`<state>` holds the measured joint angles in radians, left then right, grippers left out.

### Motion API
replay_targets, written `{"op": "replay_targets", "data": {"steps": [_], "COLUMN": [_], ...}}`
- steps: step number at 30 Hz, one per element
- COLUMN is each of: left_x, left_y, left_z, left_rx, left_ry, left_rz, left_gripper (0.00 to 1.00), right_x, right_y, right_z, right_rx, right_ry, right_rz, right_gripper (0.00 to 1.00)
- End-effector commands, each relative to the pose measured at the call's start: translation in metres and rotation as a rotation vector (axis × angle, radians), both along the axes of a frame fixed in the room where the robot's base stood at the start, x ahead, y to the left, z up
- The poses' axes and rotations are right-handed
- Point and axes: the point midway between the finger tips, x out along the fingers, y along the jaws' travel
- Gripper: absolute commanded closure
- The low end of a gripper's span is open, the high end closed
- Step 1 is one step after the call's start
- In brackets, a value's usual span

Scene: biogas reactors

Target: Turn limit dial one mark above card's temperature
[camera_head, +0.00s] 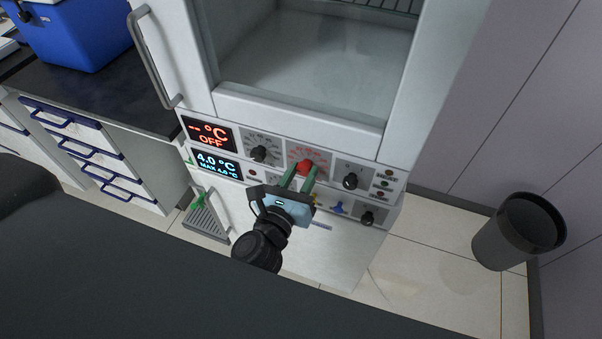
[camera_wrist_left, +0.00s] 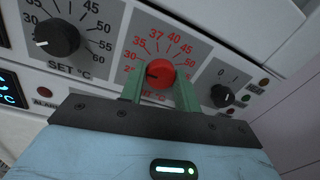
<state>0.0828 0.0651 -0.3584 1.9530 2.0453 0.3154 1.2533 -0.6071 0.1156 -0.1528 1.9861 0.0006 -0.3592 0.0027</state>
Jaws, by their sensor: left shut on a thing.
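The red limit dial (camera_head: 303,167) is on the front panel of the white cabinet, on a grey plate with red scale numbers. In the left wrist view the red dial (camera_wrist_left: 160,72) has a dark mark on its left side, toward the low end of the scale near 25 and 30; the exact mark is hard to read. My left gripper (camera_head: 299,177) is shut on the red dial, with one green finger on each side. Its fingers also show in the left wrist view (camera_wrist_left: 159,88). No card is identifiable. My right gripper is out of view.
A black SET dial (camera_wrist_left: 57,38) sits left of the red dial and a black 0/I switch (camera_wrist_left: 222,95) right. A red display (camera_head: 209,133) reads OFF; a blue display (camera_head: 216,164) reads 4.0 °C. A glass door (camera_head: 310,60) is above. A bin (camera_head: 518,232) stands right.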

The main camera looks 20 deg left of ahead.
Motion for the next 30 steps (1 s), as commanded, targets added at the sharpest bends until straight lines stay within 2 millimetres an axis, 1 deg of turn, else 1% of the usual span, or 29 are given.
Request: {"op": "replay_targets", "data": {"steps": [8,14,24,27,30], "left_x": [0.000,0.001,0.001,0.001,0.001], "left_y": [0.000,0.000,0.000,0.000,0.000], "left_z": [0.002,0.005,0.008,0.006,0.005], "left_rx": [0.035,0.142,0.444,0.540,0.633], "left_ry": [-0.003,-0.011,-0.025,-0.027,-0.029], "left_rz": [-0.001,-0.001,0.001,0.001,0.001], "left_gripper": [0.91,0.91,0.91,0.91,0.91], "right_x": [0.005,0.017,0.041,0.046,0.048], "right_y": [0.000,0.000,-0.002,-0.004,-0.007], "right_z": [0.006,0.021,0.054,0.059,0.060], "right_rx": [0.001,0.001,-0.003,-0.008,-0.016], "right_ry": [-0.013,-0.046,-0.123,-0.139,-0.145], "right_rz": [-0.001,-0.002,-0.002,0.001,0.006], "right_gripper": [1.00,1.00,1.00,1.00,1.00]}}
